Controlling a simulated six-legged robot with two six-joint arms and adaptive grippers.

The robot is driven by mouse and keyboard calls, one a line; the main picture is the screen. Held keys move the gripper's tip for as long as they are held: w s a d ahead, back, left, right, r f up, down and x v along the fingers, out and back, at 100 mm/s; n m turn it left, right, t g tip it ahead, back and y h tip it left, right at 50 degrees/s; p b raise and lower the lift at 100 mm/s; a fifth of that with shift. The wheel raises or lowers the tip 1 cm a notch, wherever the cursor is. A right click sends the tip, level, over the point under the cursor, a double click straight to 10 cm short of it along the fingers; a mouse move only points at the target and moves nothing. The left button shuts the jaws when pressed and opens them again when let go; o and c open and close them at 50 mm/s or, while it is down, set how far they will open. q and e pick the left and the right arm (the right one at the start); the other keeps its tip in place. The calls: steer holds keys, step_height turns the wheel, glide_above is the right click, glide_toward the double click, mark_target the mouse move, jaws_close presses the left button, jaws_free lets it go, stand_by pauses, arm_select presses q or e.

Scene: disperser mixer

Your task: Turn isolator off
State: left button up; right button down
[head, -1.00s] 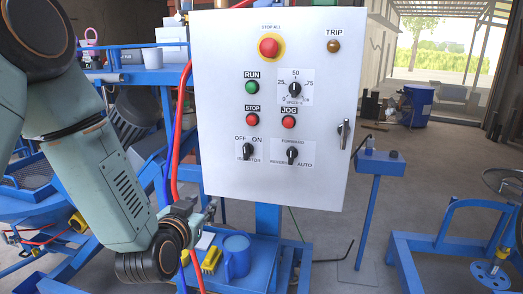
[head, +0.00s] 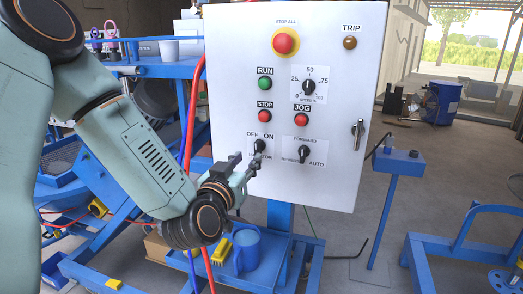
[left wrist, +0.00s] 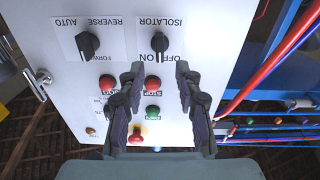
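The isolator knob (head: 260,145) is a small black rotary switch at the lower left of the white control panel (head: 230,105), under the OFF and ON labels. Which label it points at is hard to tell. In the left wrist view the knob (left wrist: 159,43) shows just beyond the gap between my fingertips. My left gripper (head: 246,164) is open and empty, just below the knob in the head view, its fingers close to the panel. It also shows in the left wrist view (left wrist: 160,70), fingers spread. My right gripper is not in view.
A forward/reverse switch (head: 303,153) sits right of the isolator. Green run (head: 265,83), red stop (head: 265,116) and red jog (head: 301,119) buttons are above. Red and blue cables hang left of the panel.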

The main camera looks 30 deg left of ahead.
mark_target(256, 149)
arm_select(q)
steer(key=x, duration=0.6)
steer(key=shift+w+a+f, duration=0.1)
steer(key=shift+w+a, duration=0.05)
steer(key=shift+w, duration=0.2)
steer(key=shift+s+d+r, duration=0.1)
steer(key=shift+d+r, duration=0.1)
steer(key=shift+d, duration=0.05)
steer(key=shift+a+f, duration=0.15)
steer(key=shift+a, duration=0.05)
steer(key=c, duration=0.4)
jaws_close()
